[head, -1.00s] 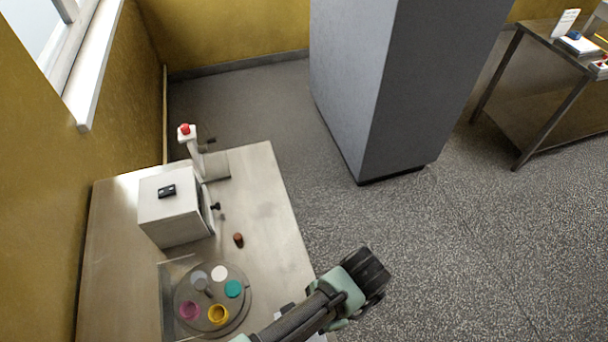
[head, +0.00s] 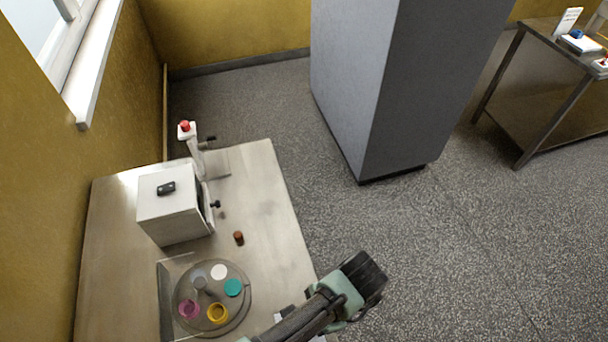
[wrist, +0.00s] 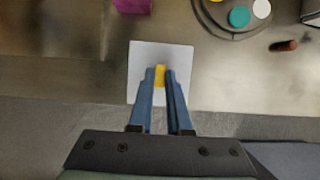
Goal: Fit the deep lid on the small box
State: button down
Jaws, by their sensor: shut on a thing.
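In the wrist view my gripper (wrist: 160,72) points down with its two blue fingers close together. It is shut on a small yellow piece (wrist: 160,75) that shows between the fingertips. A pale square (wrist: 146,53) lies around and below the fingertips, near the table's front edge; I cannot tell whether it is the deep lid joined to the yellow piece or a separate thing beneath. A purple block-shaped thing (wrist: 132,5) is cut off at the top edge; I cannot tell whether it is the small box. In the head view my arm hides the fingers.
The steel table (head: 262,190) carries a white boxy machine (head: 170,215), a post with a red knob (head: 185,126) and a brown cylinder (head: 239,237). A round tray (head: 240,308) holds several coloured discs. A grey cabinet (head: 385,90) stands beyond. Bare table lies between purple thing and tray.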

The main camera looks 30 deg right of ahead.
jog(key=shift+f+b, duration=1.7)
jog(key=shift+f, duration=1.15)
dwell(0.5)
dwell(0.3)
jog(key=c, duration=0.8)
grip_release()
jog(key=shift+v, duration=6.55)
jog(key=shift+f, duration=0.1)
